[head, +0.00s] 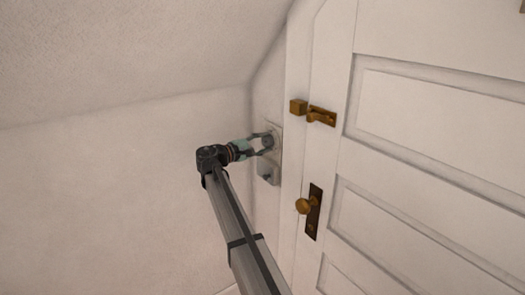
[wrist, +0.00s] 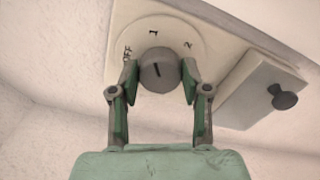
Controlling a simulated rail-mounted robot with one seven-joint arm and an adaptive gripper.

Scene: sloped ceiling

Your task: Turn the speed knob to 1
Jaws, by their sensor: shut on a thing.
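The speed knob (wrist: 160,72) is a round grey knob on a pale dial plate (wrist: 204,58), with an off mark on the left, a 1 at the top and a 2 on the right. A short dark line on its face tilts slightly up and left; I cannot tell exactly which mark it points at. My gripper (wrist: 160,78) has its two fingers on the left and right sides of the knob, shut on it. In the head view, my gripper (head: 268,143) reaches the wall plate beside the door frame, and its fingers partly hide the knob.
A pale box (wrist: 252,92) with a dark knob (wrist: 285,97) is beside the dial plate. In the head view, a white panelled door (head: 430,130) with a brass latch (head: 321,116) and a brass doorknob (head: 304,206) stands right of my gripper. The sloped ceiling (head: 130,50) is above.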

